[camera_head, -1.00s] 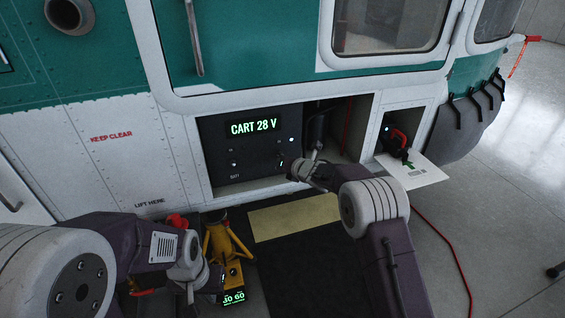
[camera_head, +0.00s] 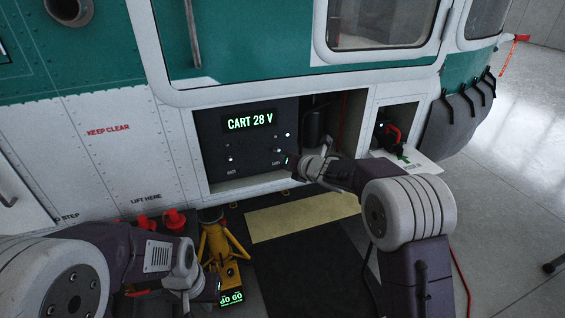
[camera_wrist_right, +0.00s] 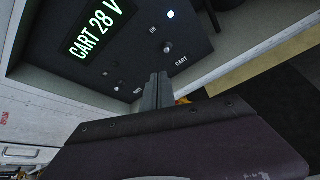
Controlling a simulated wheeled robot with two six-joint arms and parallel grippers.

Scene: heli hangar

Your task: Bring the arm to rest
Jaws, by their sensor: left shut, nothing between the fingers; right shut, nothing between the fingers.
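My right gripper (camera_head: 291,161) is in front of the dark panel (camera_head: 213,150) in the helicopter's open bay, close to the CART switch (camera_head: 278,150). In the right wrist view its two fingers (camera_wrist_right: 157,88) are together with nothing between them, below the CART switch (camera_wrist_right: 167,47). I cannot tell whether the fingertips touch the panel. My left gripper (camera_head: 208,289) is low at the left, beside the yellow unit; its fingers are hard to make out and it holds nothing visible.
The panel display (camera_head: 250,123) reads CART 28 V. A yellow unit (camera_head: 216,243) with a green readout stands on the floor near red caps (camera_head: 174,219). Open floor lies at right.

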